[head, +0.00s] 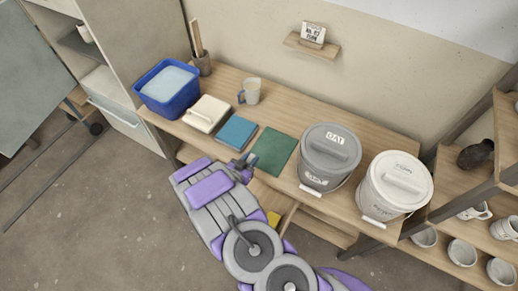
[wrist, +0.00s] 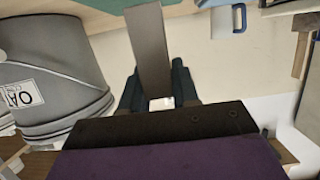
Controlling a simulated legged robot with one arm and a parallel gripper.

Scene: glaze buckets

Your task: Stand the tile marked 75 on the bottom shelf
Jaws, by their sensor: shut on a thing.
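My gripper (wrist: 156,84) shows in the wrist view with its dark fingers closed on a thin grey-brown slab (wrist: 149,45), probably a tile seen nearly edge-on. No number can be read on it. In the head view my gripper (head: 244,163) is at the front edge of the bench, below the blue square (head: 237,132) and left of the green square (head: 273,151). The held slab cannot be made out there. A lower shelf (head: 320,229) shows partly under the bench, with a small yellow thing (head: 273,218) near it. My arm hides much of that area.
A rack with cups (head: 462,252) is at right.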

